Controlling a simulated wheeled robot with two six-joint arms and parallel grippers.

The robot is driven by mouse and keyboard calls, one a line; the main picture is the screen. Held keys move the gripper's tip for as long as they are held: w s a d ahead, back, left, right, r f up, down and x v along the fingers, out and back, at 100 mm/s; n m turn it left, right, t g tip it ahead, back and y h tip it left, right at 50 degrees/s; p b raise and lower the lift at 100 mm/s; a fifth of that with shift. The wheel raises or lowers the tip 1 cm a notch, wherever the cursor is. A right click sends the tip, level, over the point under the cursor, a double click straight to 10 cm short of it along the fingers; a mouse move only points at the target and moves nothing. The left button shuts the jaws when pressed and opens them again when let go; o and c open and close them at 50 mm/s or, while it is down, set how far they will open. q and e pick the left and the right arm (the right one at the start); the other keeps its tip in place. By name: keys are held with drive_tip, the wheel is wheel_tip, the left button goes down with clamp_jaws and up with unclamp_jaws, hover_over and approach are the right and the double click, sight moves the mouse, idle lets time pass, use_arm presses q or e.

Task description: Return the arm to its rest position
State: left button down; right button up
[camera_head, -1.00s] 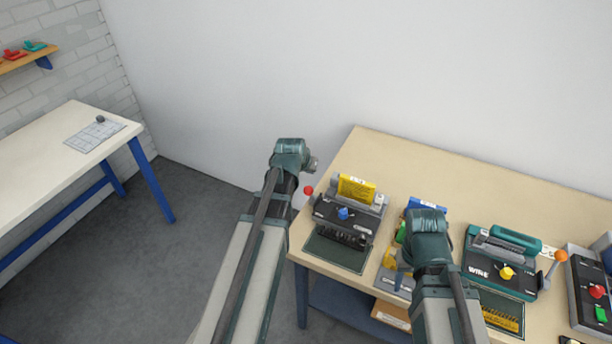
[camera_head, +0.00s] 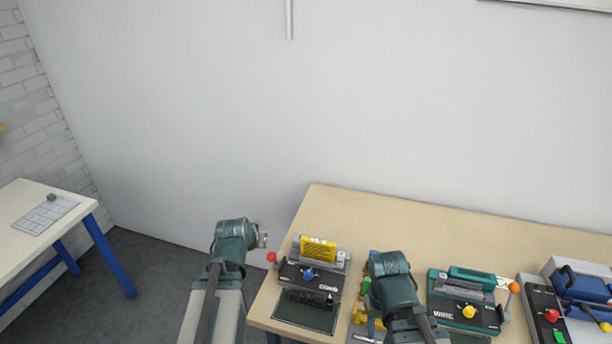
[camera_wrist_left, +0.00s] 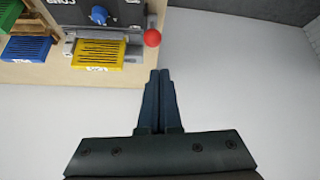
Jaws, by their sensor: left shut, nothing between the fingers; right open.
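My left arm's wrist (camera_head: 233,240) is beside the left end of the bench, over the floor side. My left gripper (camera_wrist_left: 160,75) is shut and empty in the left wrist view, apart from the machine there. In the head view it is mostly hidden behind its wrist. My right arm's wrist (camera_head: 390,275) is over the bench, between the COMB machine (camera_head: 313,273) and the WIRE machine (camera_head: 465,310). My right gripper (camera_head: 370,325) is open, partly hidden below its wrist.
The COMB machine's red ball knob (camera_wrist_left: 152,37) is close to my left fingertips in the left wrist view. A grey and blue machine (camera_head: 580,290) stands at the right. The back strip of the bench (camera_head: 420,215) is clear. A white side table (camera_head: 20,205) stands left.

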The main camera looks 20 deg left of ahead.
use_arm(q)
drive_tip(key=s+d+f+m+g+b, duration=0.1)
drive_tip(key=s+d+f+m+g, duration=0.1)
drive_tip(key=s+d, duration=0.3)
drive_tip(key=s+d+f+m+g+b, duration=0.1)
drive_tip(key=s+d+f+m+g, duration=0.1)
drive_tip(key=d, duration=0.9)
drive_tip(key=s+d+f+m+g+b, duration=0.1)
drive_tip(key=s+d+f+g, duration=0.2)
drive_tip(key=s+d, duration=0.4)
drive_tip(key=shift+s+d+m+g+y, duration=0.3)
drive_tip(key=shift+d+m+y, duration=0.1)
drive_tip(key=shift+d, duration=0.15)
